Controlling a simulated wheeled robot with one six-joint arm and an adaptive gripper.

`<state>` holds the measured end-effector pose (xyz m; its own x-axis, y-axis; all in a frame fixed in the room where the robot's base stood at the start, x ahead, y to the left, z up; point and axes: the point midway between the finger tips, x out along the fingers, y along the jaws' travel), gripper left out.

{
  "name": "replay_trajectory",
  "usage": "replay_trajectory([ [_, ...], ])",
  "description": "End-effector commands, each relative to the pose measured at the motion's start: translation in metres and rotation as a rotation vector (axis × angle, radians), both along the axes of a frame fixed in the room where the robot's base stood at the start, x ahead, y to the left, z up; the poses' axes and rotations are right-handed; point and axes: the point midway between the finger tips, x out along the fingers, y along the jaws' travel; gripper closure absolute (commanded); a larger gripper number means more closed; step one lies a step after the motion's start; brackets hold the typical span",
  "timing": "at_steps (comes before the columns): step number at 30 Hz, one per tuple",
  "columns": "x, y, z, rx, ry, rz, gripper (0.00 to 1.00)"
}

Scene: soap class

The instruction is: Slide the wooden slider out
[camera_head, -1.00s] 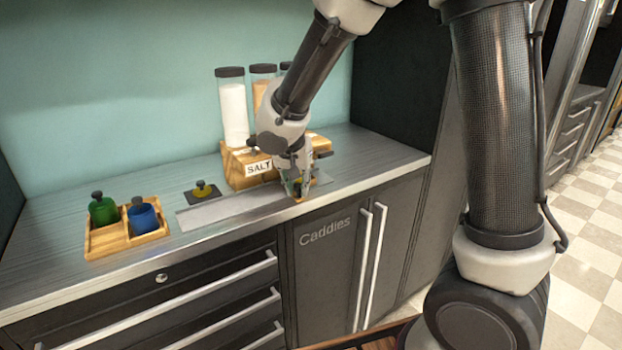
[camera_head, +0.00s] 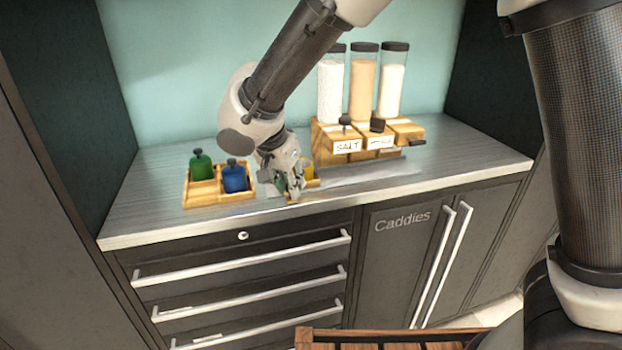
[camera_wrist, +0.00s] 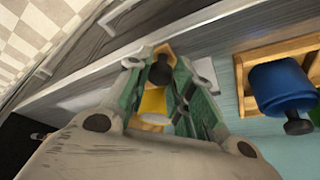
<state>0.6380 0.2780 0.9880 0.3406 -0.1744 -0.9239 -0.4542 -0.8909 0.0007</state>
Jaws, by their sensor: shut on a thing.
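My gripper (camera_head: 291,186) is low over the counter, at the left part of the flat metal strip (camera_head: 365,176). In the wrist view, my gripper's fingers (camera_wrist: 165,75) are shut around the wooden slider (camera_wrist: 163,50), with a dark knob (camera_wrist: 160,72) between them. A yellow thing (camera_wrist: 152,103) lies between the fingers too, beside the knob; it also shows in the head view (camera_head: 307,171) just right of my gripper. The fingers hide much of the slider, and their exact contact is hard to see.
A wooden caddy (camera_head: 205,201) with a green bottle (camera_head: 201,167) and a blue bottle (camera_head: 235,177) stands close left of my gripper. Wooden dispensers (camera_head: 330,135) with tall jars stand behind right. The counter's front edge (camera_head: 400,190) is near. Drawers and doors are below.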

Motion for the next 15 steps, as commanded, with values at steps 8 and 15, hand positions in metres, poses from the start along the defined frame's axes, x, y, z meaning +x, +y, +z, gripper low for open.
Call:
replay_trajectory([
  [8,-0.004,0.016,0.001,0.002,-0.001,0.001,1.0],
  [15,-0.005,0.018,0.001,0.005,-0.002,0.002,1.0],
])
